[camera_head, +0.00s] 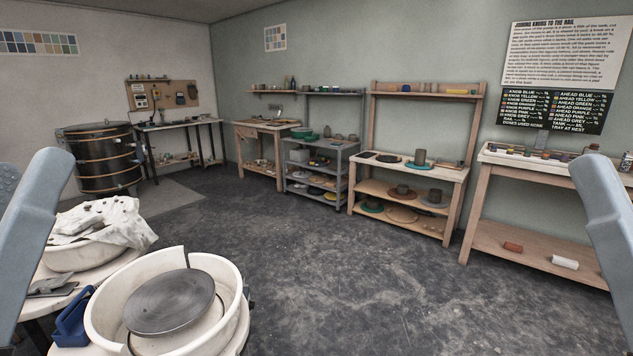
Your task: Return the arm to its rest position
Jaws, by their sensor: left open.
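My left arm (30,240) rises at the left edge as a pale blue-grey link. The pan surrounds a bare dark round wheel head (170,302). I cannot tell whether the gripper touches the pan. My right arm (602,210) stands at the right edge as a similar link. Its gripper is out of view.
A white cloth (105,222) lies over a second wheel behind the left gripper. Grey flat items (50,287) lie close by. Shelves of pots (405,200) and a long bench (535,240) stand along the far wall. The dark floor (350,290) in the middle is clear.

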